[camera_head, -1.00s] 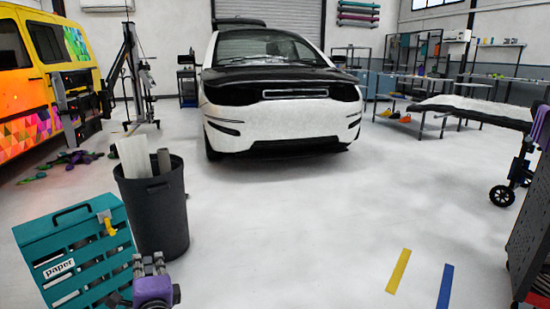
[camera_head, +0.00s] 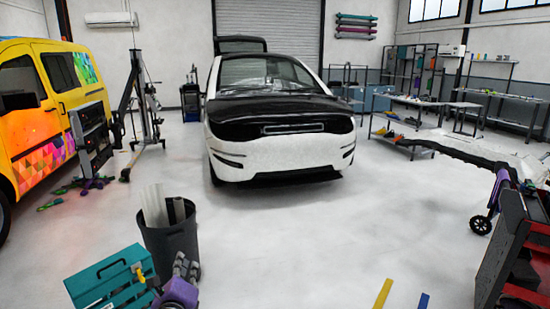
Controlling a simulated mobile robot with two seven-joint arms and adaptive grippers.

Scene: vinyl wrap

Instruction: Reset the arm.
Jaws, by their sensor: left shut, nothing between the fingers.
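My left gripper (camera_head: 183,268) is low in the head view, at the end of a purple arm link. Its grey fingers are shut with nothing between them. It appears just right of a teal slatted paper box (camera_head: 100,278) and in front of a dark bin (camera_head: 170,248), apart from both as far as I can tell. The lower part of the arm is cut off by the bottom edge. My right gripper is not in view.
A white and black car (camera_head: 285,150) stands in the middle back. A yellow, colourfully wrapped van (camera_head: 28,125) is at the left. A red and dark cart (camera_head: 510,255) stands at the right edge. The white floor between is clear, apart from yellow (camera_head: 382,293) and blue strips.

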